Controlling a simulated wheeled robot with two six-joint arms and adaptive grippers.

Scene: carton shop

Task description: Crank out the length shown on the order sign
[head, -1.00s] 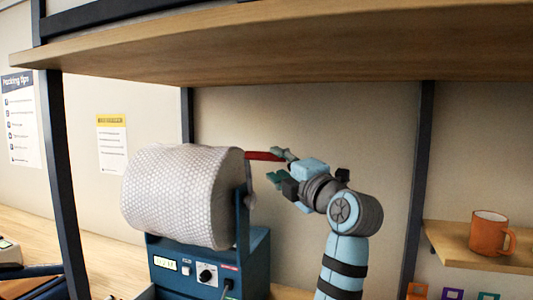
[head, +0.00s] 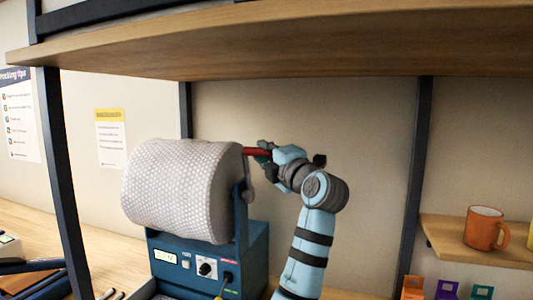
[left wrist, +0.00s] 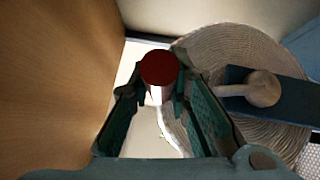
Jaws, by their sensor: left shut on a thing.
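A large white bubble-wrap roll (head: 180,190) sits on a blue dispenser (head: 255,262) with a small lit display (head: 165,257), whose digits are too small to read. A crank with a red handle (head: 252,151) is at the roll's right end. My left gripper (head: 264,154) is shut on the red handle, at the upper right of the roll. In the left wrist view the handle's round red end (left wrist: 159,68) is between the green fingers, with the roll's end (left wrist: 230,48) beside it. My right gripper is not in view. No sign is legible as the order sign.
A wooden shelf (head: 300,50) spans close above the roll and arm. Dark posts (head: 418,180) stand on both sides. An orange mug (head: 484,229) is on a lower shelf at right. Two papers, one yellow-topped (head: 110,140), hang on the wall at left.

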